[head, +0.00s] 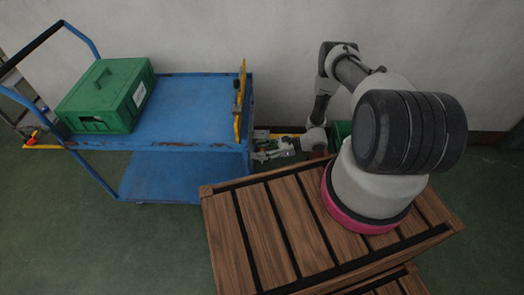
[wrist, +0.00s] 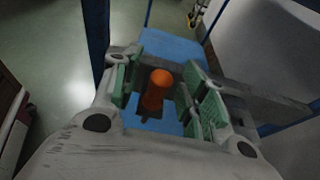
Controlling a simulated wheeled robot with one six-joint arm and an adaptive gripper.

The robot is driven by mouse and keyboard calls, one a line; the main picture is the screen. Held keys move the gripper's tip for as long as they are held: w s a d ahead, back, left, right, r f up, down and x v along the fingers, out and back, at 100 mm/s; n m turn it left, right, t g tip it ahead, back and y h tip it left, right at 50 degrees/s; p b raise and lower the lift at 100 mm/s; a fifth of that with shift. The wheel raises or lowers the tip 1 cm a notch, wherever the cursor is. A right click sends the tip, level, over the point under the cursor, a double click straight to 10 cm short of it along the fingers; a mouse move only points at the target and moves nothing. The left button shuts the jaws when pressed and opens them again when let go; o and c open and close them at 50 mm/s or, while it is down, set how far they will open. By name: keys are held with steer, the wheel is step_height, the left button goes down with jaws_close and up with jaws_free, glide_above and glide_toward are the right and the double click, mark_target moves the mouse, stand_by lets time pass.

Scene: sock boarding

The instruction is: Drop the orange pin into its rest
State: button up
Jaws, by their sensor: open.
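The orange pin (wrist: 157,90) stands between the two green-padded fingers of my gripper (wrist: 163,86) in the wrist view. The fingers are spread, with a visible gap on each side of the pin. A dark part shows right below the pin, and a grey bar runs behind it. I cannot tell whether the pin sits fully in its rest. In the head view my gripper (head: 266,151) is low beside the right end of the blue cart; the pin there is too small to make out.
The blue cart (head: 190,110) carries a green case (head: 106,97) and has a yellow upright (head: 240,100) at its right end. A small orange-red part (head: 36,136) shows by its left end. A slatted wooden top (head: 265,225) lies in front. Open floor (head: 100,250) is at left.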

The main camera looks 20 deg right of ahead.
steer(key=v, duration=1.1)
steer(key=shift+d, duration=0.25)
steer(key=shift+s, duration=0.1)
